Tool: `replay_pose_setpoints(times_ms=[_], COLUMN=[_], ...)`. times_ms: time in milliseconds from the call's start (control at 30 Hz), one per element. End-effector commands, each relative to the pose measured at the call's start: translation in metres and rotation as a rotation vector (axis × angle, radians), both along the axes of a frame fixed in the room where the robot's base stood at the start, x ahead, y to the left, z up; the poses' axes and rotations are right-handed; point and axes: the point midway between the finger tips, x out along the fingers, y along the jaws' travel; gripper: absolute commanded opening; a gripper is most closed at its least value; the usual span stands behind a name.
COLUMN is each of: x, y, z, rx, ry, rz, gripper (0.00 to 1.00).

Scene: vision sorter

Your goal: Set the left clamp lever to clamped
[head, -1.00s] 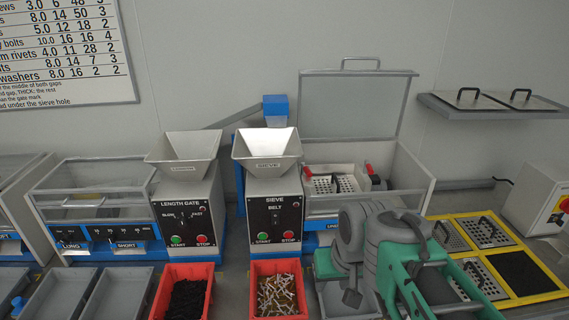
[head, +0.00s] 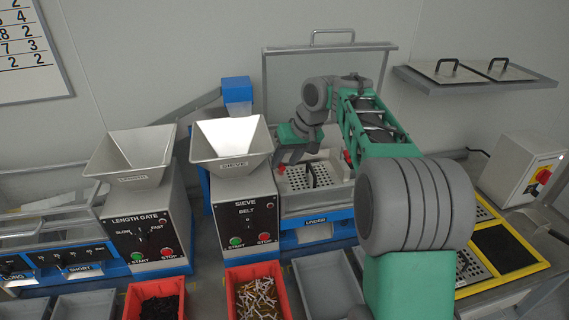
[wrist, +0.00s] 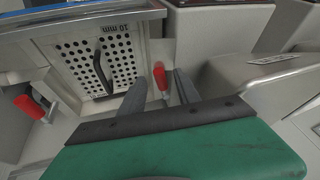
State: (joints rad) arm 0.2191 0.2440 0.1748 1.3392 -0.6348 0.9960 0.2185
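The left clamp lever has a red handle (head: 280,169) and sits at the left side of the perforated sieve plate (head: 300,180) inside the open sieve box. My gripper (head: 281,160) is over this lever. In the wrist view, turned about, the same red handle (wrist: 160,76) shows between my two open grey fingers (wrist: 160,82), with gaps on both sides. The right clamp lever (head: 348,158) is at the plate's other side; its red handle also shows in the wrist view (wrist: 29,106). I cannot tell the left lever's setting.
The box's clear lid (head: 325,95) stands raised behind my arm. The sieve hopper (head: 231,145) is left of the gripper. The plate has a black handle (wrist: 101,72). A shelf with plates (head: 475,78) is on the right wall.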

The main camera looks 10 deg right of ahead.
Motion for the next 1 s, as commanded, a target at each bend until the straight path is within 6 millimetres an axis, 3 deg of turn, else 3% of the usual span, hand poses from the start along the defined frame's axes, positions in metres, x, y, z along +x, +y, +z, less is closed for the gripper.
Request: replay_pose_setpoints(times_ms=[100,367,833,1000], x=[0.0043,0.0058,0.0056,0.0056], y=[0.0033,0.0025,0.0019,0.0018], z=[-0.0125,-0.0149,-0.0146,-0.0145], rx=[0.0,-0.001,-0.002,-0.001], ry=[0.001,-0.001,-0.001,-0.001], rz=[0.0,-0.003,-0.004,-0.004], gripper=[0.39,0.39,0.02,0.0])
